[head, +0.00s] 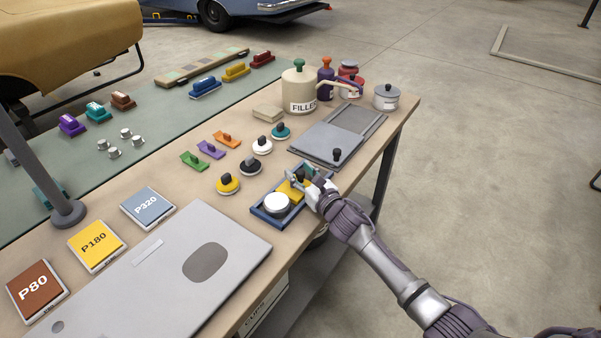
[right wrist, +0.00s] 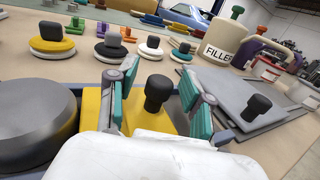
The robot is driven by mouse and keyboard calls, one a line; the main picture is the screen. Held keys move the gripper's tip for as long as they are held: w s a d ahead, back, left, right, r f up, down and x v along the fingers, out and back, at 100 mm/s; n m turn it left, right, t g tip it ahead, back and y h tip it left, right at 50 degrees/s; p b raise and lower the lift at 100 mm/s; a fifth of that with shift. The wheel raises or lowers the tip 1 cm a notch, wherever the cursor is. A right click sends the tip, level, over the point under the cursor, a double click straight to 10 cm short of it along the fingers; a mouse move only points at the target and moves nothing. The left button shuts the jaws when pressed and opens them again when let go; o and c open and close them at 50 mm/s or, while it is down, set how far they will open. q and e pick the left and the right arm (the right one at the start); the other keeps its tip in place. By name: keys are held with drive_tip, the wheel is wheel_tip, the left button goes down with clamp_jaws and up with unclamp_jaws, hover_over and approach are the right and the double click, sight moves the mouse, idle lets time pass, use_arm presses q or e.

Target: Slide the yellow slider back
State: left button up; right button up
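In the right wrist view the yellow slider (right wrist: 148,119) carries a black knob (right wrist: 158,92). My right gripper (head: 308,177) is over the slider in the head view. In the right wrist view my right gripper (right wrist: 158,88) is open, with teal-padded fingers on either side of the knob and visible gaps between. The gripper's white body hides the slider's near part. My left gripper is not in view.
A grey plate with a black knob (head: 322,146) lies just behind the tray. Round knobbed pucks (head: 228,186) stand to the left. A cream filler can (head: 299,88) and a grey pot (head: 386,98) stand farther back. A large grey panel (head: 150,275) lies in front.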

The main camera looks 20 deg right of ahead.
clamp_jaws()
drive_tip(key=shift+d, duration=0.1)
drive_tip(key=w+d+b, duration=0.1)
drive_tip(key=d, duration=0.1)
drive_tip(key=w+d+b, duration=0.1)
drive_tip(key=w+d, duration=0.1)
drive_tip(key=w+d+b, duration=0.1)
drive_tip(key=d+b, duration=0.1)
drive_tip(key=shift+w+f, duration=0.15)
drive_tip(key=shift+w, duration=0.25)
drive_tip(key=shift+d+r, duration=0.1)
drive_tip(key=shift+r, duration=0.2)
drive_tip(key=shift+c, duration=0.7)
unclamp_jaws()
drive_tip(key=shift+o, duration=1.3)
